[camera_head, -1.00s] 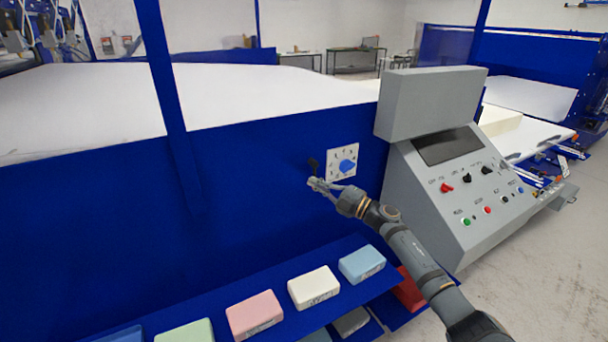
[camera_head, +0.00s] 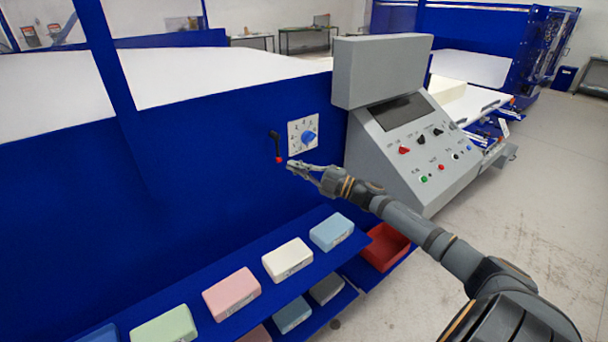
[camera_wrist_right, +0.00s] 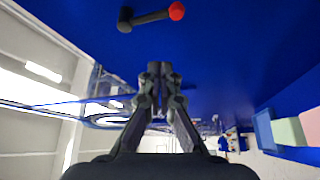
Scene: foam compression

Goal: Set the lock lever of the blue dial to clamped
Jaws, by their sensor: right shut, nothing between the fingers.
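The blue dial (camera_head: 309,137) sits on a white square plate on the blue machine panel. Left of the plate is the black lock lever (camera_head: 275,143), hanging roughly straight down with its red ball tip (camera_head: 278,160) at the bottom. My right gripper (camera_head: 291,165) is shut and empty, just right of the red tip and below the dial plate. In the right wrist view, the lever (camera_wrist_right: 150,18) with its red ball lies at the top, apart from the shut fingertips (camera_wrist_right: 160,68). My left gripper is not in view.
A grey control console (camera_head: 405,150) with knobs and buttons stands right of the dial, close to my right arm. Below is a blue shelf with several foam blocks, including a white one (camera_head: 288,260) and a pink one (camera_head: 231,294). A red bin (camera_head: 384,247) is under my forearm.

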